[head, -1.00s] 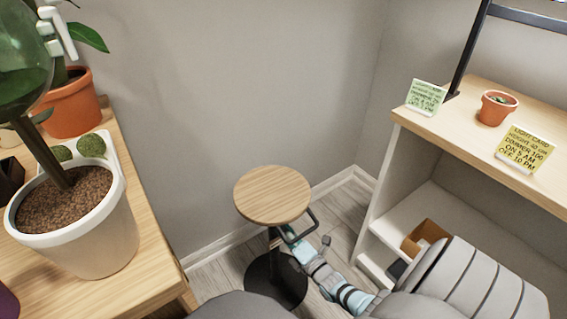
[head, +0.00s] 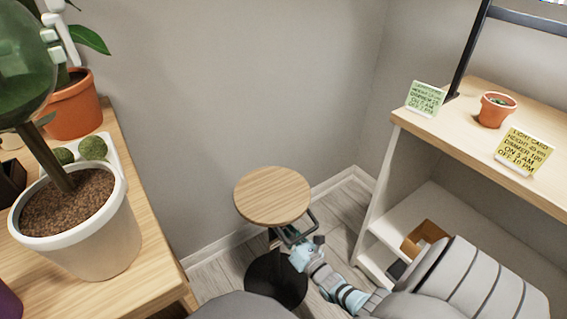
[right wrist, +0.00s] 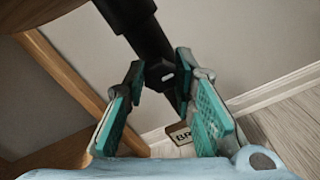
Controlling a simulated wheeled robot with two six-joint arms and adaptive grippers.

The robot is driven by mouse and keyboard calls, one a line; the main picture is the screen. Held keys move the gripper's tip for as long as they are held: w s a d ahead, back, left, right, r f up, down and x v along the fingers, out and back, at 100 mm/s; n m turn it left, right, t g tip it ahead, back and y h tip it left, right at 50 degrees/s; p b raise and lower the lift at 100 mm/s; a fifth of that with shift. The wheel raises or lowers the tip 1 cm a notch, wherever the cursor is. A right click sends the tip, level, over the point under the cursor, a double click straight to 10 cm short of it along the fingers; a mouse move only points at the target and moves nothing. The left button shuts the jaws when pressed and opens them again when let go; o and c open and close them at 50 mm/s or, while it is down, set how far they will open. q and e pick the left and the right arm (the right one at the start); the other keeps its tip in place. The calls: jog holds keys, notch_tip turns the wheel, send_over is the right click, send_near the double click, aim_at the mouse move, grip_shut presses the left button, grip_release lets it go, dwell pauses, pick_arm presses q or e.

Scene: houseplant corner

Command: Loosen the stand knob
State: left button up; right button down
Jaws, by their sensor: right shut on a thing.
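The stand (head: 272,197) has a round wooden top, a black post and a round black base (head: 275,280) on the floor. A black bracket (head: 313,219) sticks out under its top. My right gripper (head: 290,240) reaches in beneath the top from the right. In the right wrist view, the dark stand knob (right wrist: 158,74) sits on the black post (right wrist: 137,25). My right gripper (right wrist: 160,75) has its teal-padded fingers on either side of the knob and is shut on it. In the head view the knob is mostly hidden by the gripper. My left gripper is not in view.
A wooden bench on the left (head: 150,270) holds a large white pot (head: 95,245) and a terracotta pot (head: 75,110). A shelf unit on the right (head: 470,135) carries a small pot (head: 495,108) and cards. Grey walls stand close behind the stand.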

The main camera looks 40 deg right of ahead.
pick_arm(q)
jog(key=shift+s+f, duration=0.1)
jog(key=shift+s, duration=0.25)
pick_arm(e)
jog(key=c, duration=1.3)
grip_release()
jog(key=shift+c, duration=0.2)
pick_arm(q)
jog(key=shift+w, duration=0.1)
pick_arm(e)
jog(key=s+a, duration=0.1)
jog(key=s, duration=1.1)
jog(key=shift+a, duration=0.15)
